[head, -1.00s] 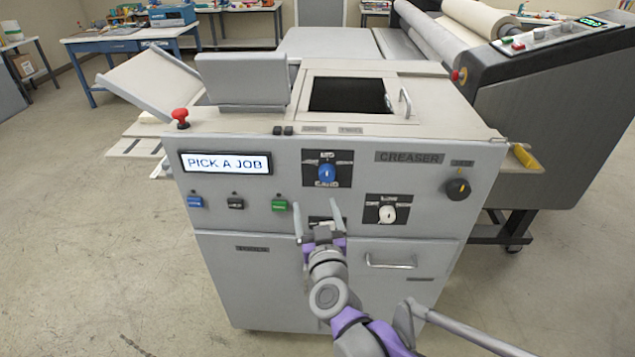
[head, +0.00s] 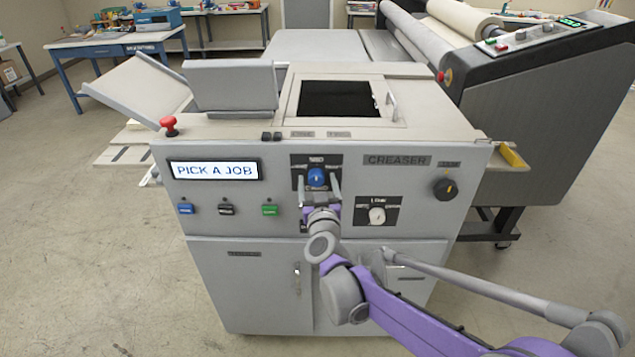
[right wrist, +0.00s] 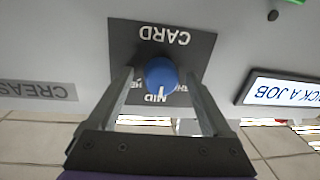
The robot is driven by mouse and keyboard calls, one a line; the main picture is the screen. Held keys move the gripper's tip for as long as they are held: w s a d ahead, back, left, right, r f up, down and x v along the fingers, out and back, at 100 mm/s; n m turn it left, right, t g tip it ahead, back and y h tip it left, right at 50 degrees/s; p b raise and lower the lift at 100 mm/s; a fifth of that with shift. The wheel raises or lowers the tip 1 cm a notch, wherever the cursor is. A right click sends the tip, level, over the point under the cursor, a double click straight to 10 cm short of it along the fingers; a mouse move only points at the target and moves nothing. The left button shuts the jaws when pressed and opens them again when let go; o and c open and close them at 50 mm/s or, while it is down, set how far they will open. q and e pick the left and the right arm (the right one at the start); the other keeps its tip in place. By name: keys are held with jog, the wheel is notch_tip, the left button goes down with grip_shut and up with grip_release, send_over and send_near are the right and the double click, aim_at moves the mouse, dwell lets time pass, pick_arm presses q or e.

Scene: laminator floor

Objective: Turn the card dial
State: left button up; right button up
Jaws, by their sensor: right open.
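The card dial is a blue round knob (head: 317,177) on a dark label plate on the front of the grey creaser (head: 215,222). In the right wrist view the blue knob (right wrist: 161,75) shows upside down with the words CARD and MID; its white mark points toward MID. My right gripper (head: 318,186) is open, with one finger on each side of the knob. In the right wrist view its fingertips (right wrist: 158,76) flank the knob, with a gap visible at each side; contact is not clear. My left gripper is out of view.
A white knob (head: 377,216) sits below right of the dial and a black knob (head: 444,188) further right. Blue, black and green (head: 269,209) buttons lie left, under a screen (head: 214,170) reading PICK A JOB. A red knob (head: 169,125) stands at the top left corner.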

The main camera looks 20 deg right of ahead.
grip_shut()
dwell(0.4)
jog(key=m+b, duration=0.1)
jog(key=m, duration=0.4)
jog(key=shift+f+m, duration=0.15)
jog(key=shift+m, duration=0.15)
jog(key=m, duration=0.3)
jog(key=m+h, duration=0.1)
jog(key=m, duration=0.2)
jog(key=shift+a+m+t, duration=0.1)
jog(key=shift+m+t, duration=0.3)
grip_release()
